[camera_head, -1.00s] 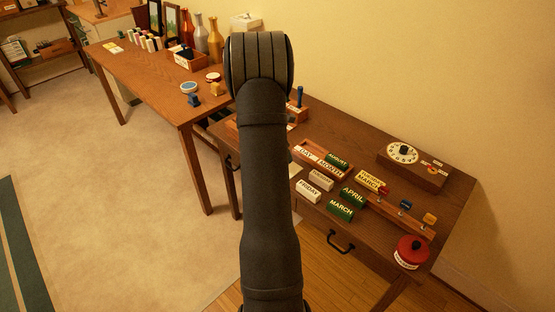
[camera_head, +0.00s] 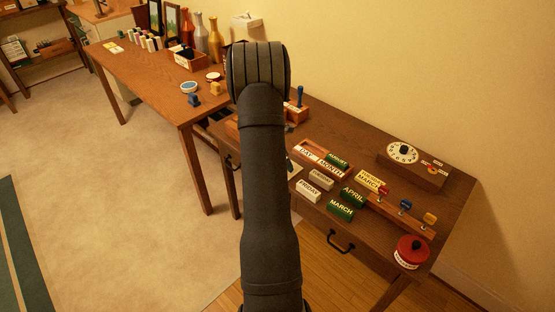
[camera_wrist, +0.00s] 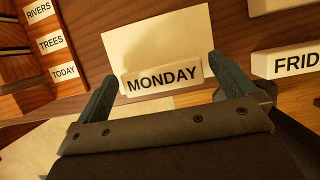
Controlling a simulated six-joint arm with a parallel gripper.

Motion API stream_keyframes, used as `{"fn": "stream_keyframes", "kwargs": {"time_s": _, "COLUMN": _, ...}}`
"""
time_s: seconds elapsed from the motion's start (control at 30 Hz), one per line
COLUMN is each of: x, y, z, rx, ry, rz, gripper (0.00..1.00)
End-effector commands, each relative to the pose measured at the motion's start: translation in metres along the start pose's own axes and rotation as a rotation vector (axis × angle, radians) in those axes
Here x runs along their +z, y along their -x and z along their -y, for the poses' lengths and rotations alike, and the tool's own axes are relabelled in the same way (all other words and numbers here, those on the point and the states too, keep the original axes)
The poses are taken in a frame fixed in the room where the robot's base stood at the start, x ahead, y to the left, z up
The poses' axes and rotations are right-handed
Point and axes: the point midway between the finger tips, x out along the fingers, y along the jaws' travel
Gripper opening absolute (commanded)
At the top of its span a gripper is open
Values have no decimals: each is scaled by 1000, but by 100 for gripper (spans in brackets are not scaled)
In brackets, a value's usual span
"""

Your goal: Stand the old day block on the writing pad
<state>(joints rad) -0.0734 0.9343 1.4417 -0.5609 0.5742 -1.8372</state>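The cream day block marked MONDAY (camera_wrist: 163,78) is between the fingertips of my gripper (camera_wrist: 163,72) in the wrist view, its lettered face toward the camera. The white writing pad (camera_wrist: 150,38) is behind and under the block, which is low over the pad's near part, with a shadow on the sheet. I cannot tell whether its base touches. In the head view my arm hides the gripper and block; only a bit of the pad (camera_head: 295,170) shows.
The wooden DAY and MONTH tray (camera_head: 317,154) holds a green AUGUST block (camera_head: 338,160). Cream FRIDAY (camera_head: 308,191) and green APRIL (camera_head: 353,196) and MARCH (camera_head: 341,210) blocks stand right of the pad. A red round tin (camera_head: 411,251) is at the desk's right end.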

Motion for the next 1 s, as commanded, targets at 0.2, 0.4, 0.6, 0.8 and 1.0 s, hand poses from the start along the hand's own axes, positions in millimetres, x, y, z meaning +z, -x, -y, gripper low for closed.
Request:
{"fn": "stream_keyframes", "kwargs": {"time_s": 0.2, "x": 2, "y": 8, "z": -1, "rx": 2, "ry": -1, "rz": 1, "gripper": 100}}
{"fn": "stream_keyframes", "kwargs": {"time_s": 0.4, "x": 2, "y": 40, "z": -1, "rx": 3, "ry": 0, "rz": 3, "gripper": 100}}
{"fn": "stream_keyframes", "kwargs": {"time_s": 0.6, "x": 2, "y": 81, "z": -1, "rx": 2, "ry": 0, "rz": 2, "gripper": 100}}
{"fn": "stream_keyframes", "kwargs": {"time_s": 0.8, "x": 2, "y": 111, "z": 0, "rx": 2, "ry": 0, "rz": 2, "gripper": 100}}
{"fn": "stream_keyframes", "kwargs": {"time_s": 1.0, "x": 1, "y": 122, "z": 0, "rx": -1, "ry": 1, "rz": 0, "gripper": 100}}
